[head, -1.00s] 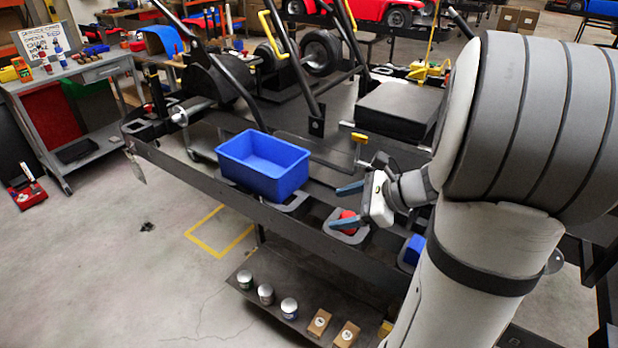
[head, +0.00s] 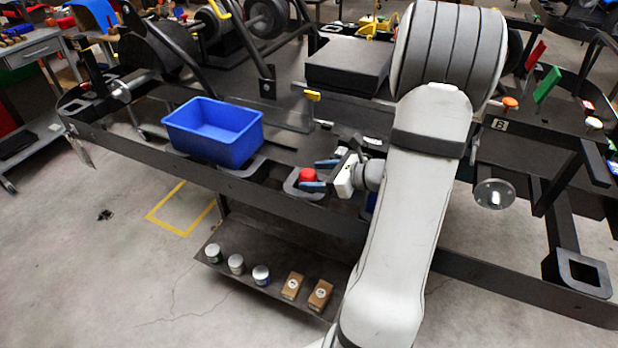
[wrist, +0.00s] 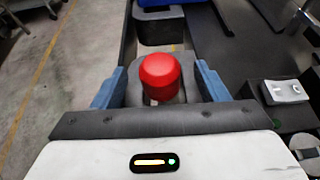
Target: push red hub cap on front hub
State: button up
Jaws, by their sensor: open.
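The red hub cap (head: 308,175) sits upright in a grey holder (head: 293,184) on the kart stand's near rail. My gripper (head: 315,175) is open around it, with one blue finger on each side. In the wrist view the red cap (wrist: 160,72) stands between the two spread fingers (wrist: 161,82), with a gap visible on both sides. A round metal hub disc with a stub (head: 494,193) faces out on the near side, right of my arm. Another silver axle end (head: 124,91) shows at the far left. I cannot tell which is the front hub.
A blue bin (head: 213,132) stands on the rail left of the cap. A lower shelf (head: 255,275) holds several cans and small boxes. A black box (head: 348,66) lies behind my gripper. Bare floor is open at the front left.

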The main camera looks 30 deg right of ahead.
aim_at(309, 175)
jog(key=x, duration=0.4)
jog(key=shift+w+a+f, duration=0.15)
jog(key=shift+w+a, duration=0.1)
jog(key=shift+w, duration=0.1)
jog(key=shift+c, duration=0.5)
jog(key=c, duration=0.9)
jog(key=shift+c, duration=0.2)
